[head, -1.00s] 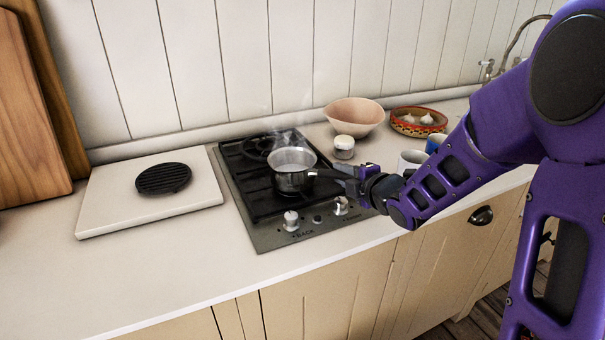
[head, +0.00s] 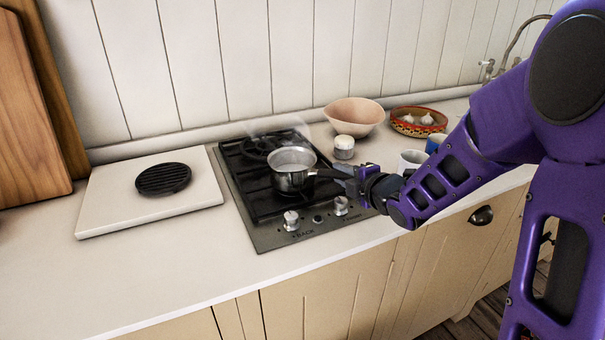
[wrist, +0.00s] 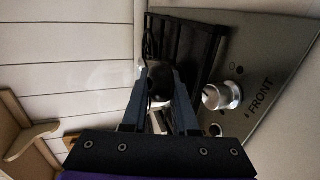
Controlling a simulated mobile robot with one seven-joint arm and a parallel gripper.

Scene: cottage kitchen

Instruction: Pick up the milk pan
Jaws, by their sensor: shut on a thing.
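The milk pan (head: 291,175) is a small steel pan with a dark handle, upright over the front of the black gas hob (head: 245,205). Pale liquid and faint steam show in it. My gripper (head: 352,177) is at the right of the pan, shut on its handle. In the wrist view my gripper's two fingers (wrist: 160,95) reach forward around the dark handle, and the pan itself is mostly hidden behind them. I cannot tell whether the pan's base touches the grate.
A white board with a black round trivet (head: 163,178) lies left of the hob. A lidded jar (head: 344,147), a pink bowl (head: 354,117), a garlic bowl (head: 418,122) and mugs (head: 411,161) stand to the right. Two knobs (head: 291,220) line the hob's front. The counter's front left is clear.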

